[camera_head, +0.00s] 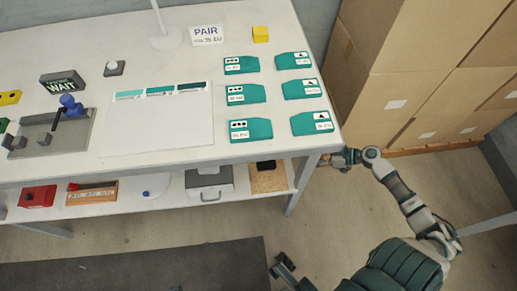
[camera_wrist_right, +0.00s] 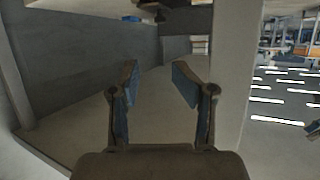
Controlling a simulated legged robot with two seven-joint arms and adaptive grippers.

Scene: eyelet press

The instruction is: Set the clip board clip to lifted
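A brown board with a black clip (camera_head: 266,165), which looks like the clip board (camera_head: 268,180), lies on the lower shelf at its right end in the head view. The table above cuts off its back part. I cannot tell the clip's position clearly. My right arm reaches from the right to the table's front right corner, and its gripper is mostly hidden there. In the right wrist view my right gripper (camera_wrist_right: 150,85) is open and empty, with no clip board between its fingers. A dark part, perhaps my left gripper (camera_head: 283,267), shows low in the head view.
The white table (camera_head: 210,180) carries teal cards, a pale mat (camera_head: 155,130) and a grey press with a blue knob (camera_head: 70,104). A grey case (camera_head: 209,183) stands left of the board on the shelf. Cardboard boxes (camera_head: 420,60) stack at the right.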

